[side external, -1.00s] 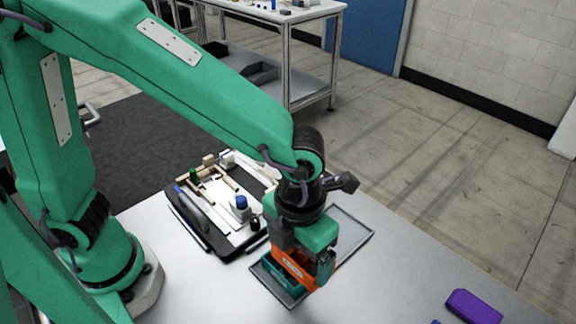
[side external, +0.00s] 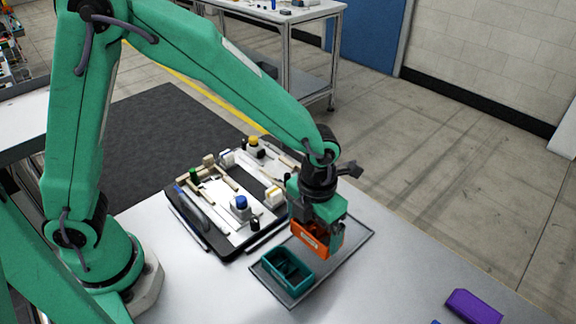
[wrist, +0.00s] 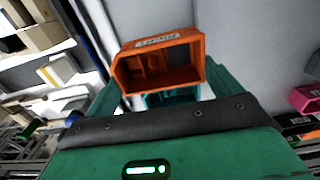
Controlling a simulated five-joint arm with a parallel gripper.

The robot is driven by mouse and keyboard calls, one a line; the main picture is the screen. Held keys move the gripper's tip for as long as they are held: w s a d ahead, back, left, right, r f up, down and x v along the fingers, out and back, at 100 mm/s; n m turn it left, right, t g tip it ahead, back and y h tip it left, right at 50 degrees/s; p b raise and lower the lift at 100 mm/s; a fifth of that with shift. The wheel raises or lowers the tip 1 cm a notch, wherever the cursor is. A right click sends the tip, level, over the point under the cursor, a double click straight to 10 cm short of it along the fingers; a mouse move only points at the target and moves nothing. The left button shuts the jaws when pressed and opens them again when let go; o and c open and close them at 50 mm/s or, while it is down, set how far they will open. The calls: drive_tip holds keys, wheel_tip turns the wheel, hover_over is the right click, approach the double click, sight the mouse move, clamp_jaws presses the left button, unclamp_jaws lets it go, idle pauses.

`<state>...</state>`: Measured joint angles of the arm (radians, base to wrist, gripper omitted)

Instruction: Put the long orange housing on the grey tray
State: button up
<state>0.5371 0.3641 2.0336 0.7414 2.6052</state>
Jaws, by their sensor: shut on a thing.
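The long orange housing (side external: 310,239) is an open box with a white label. My gripper (side external: 318,226) is shut on it and holds it over the grey tray (side external: 345,253). In the wrist view the orange housing (wrist: 160,62) sits between my fingers with its open side showing. Whether it touches the tray cannot be told. A teal housing (side external: 287,268) lies at the tray's near left end, just beside the orange one. In the wrist view part of the teal housing (wrist: 172,97) shows behind the orange housing.
A black pallet fixture (side external: 190,215) with wooden blocks, a blue-capped part (side external: 241,204) and a green part stands left of the tray. A purple housing (side external: 473,307) lies at the lower right. The table between tray and purple housing is clear.

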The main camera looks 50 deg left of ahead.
sight(312, 239)
drive_tip(key=shift+f, duration=2)
drive_tip(key=shift+f, duration=0.15)
drive_tip(key=o, duration=0.8)
drive_tip(key=shift+c, duration=0.2)
wheel_tip(312, 239, up, 12)
drive_tip(key=shift+r, duration=0.2)
